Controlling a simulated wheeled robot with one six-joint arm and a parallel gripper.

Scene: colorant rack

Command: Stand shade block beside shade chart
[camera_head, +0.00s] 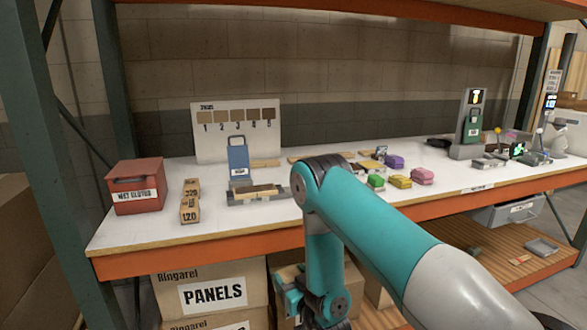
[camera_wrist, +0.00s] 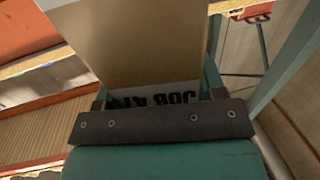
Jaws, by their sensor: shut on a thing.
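The shade chart (camera_head: 236,132) is a white board with a row of numbered brown swatches, standing upright at the back left of the workbench. My gripper (camera_wrist: 155,88) is shut on a tan, flat-faced block (camera_wrist: 140,45), which I take to be the shade block. The block carries a white label with upside-down lettering near the jaws. In the head view my arm hangs down in front of the bench's front edge, with the gripper low, well below and to the right of the chart. The held block cannot be made out there.
A blue upright holder (camera_head: 239,160) stands in front of the chart. A red box (camera_head: 136,187) and sanding blocks (camera_head: 190,201) are at left. Coloured blocks (camera_head: 399,181) lie right of centre. A bare strip of the worktop (camera_head: 150,228) lies along the front left. Cartons (camera_head: 212,290) sit below.

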